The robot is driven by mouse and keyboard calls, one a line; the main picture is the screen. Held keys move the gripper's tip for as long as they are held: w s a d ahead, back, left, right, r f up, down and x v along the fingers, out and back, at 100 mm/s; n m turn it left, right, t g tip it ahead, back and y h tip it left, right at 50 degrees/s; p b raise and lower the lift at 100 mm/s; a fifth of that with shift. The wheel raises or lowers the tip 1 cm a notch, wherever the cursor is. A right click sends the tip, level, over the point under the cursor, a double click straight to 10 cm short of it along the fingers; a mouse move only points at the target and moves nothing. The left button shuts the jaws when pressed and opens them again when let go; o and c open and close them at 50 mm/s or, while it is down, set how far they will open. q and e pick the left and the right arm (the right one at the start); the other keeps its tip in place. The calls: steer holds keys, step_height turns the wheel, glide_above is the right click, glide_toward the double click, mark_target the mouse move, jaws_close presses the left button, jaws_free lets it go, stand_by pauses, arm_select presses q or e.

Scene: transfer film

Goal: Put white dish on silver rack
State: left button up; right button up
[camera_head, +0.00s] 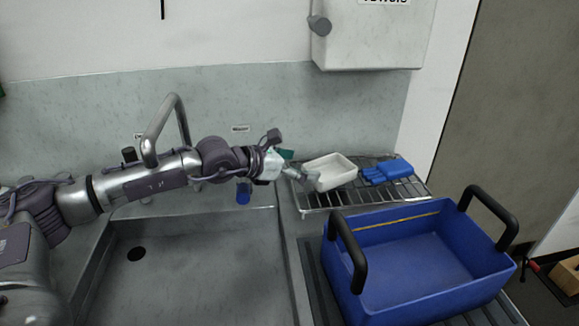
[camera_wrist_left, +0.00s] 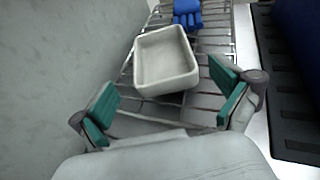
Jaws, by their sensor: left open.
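The white dish (camera_head: 331,170) is a shallow rectangular tray. It sits on the silver wire rack (camera_head: 314,201) behind the sink's right side, near the rack's left end. My left gripper (camera_head: 302,179) is at the dish's left side in the head view. In the left wrist view the gripper (camera_wrist_left: 167,105) is open, its green-padded fingers apart, with the dish (camera_wrist_left: 165,62) just beyond them and not between the pads. The dish lies upright and empty on the rack's bars (camera_wrist_left: 215,40). My right gripper is not in view.
A blue object like a glove or brush (camera_head: 388,171) lies on the rack right of the dish. A large blue crate (camera_head: 395,285) with black handles stands in front of the rack. The sink (camera_head: 200,262) is at left, with a faucet (camera_head: 163,125) behind my arm.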

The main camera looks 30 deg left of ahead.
arm_select(q)
steer(key=shift+v, duration=2.1)
steer(key=shift+d, duration=0.1)
